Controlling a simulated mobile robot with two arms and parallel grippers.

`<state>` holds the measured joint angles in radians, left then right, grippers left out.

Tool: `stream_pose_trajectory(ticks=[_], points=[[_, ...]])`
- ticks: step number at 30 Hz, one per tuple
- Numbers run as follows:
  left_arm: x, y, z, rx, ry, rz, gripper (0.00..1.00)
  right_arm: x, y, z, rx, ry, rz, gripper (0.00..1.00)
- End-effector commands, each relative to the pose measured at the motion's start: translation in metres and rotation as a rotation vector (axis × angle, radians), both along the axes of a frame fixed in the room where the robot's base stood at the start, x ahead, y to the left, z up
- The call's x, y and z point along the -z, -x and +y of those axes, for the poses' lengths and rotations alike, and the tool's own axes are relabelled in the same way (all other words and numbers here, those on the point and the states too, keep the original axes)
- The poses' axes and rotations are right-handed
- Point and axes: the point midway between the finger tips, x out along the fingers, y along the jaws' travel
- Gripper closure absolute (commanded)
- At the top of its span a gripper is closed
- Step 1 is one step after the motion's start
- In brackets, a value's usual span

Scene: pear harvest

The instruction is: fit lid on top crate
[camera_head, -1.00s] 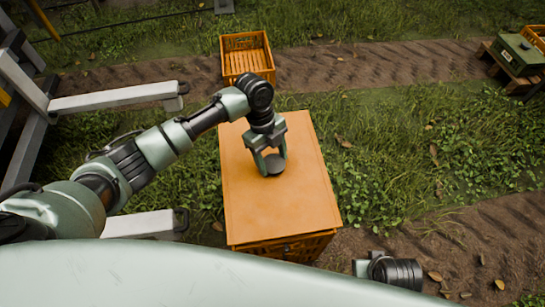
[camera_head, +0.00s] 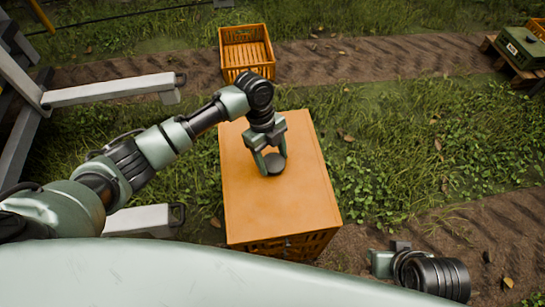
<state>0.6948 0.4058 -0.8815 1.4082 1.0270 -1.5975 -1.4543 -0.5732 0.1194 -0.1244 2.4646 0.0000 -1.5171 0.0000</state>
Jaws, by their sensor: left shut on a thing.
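The lid (camera_head: 285,205) is a flat orange panel with a dark round knob (camera_head: 275,164) near its middle. It lies over the top of an orange crate (camera_head: 290,246), whose slatted side shows below the lid's near edge. I see no clear gap between them there, but the far edges are hard to judge. My left gripper (camera_head: 270,163) points down and is shut on the lid's knob. My right gripper is not in view; only a part of my right arm shows at the lower right.
An empty orange crate (camera_head: 223,50) stands on the dirt strip behind. A green box (camera_head: 522,47) sits on a wooden pallet at the far right. White metal bars (camera_head: 115,90) stand at the left. Grass right of the lidded crate is free.

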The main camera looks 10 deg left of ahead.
Motion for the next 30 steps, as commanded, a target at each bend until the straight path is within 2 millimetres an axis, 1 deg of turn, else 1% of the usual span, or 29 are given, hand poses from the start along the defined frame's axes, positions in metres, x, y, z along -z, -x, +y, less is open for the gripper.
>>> stream_pose_trajectory(ticks=[3,22,30], points=[[0.0026,-0.0007,-0.0002,-0.001,0.001,-0.002,0.96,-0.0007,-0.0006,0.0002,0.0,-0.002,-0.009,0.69],[0.002,-0.0005,-0.0003,-0.001,0.001,-0.002,0.96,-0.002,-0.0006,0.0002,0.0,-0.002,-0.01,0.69],[0.0014,-0.0004,-0.0007,-0.001,0.002,-0.001,0.96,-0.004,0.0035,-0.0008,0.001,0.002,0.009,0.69]])
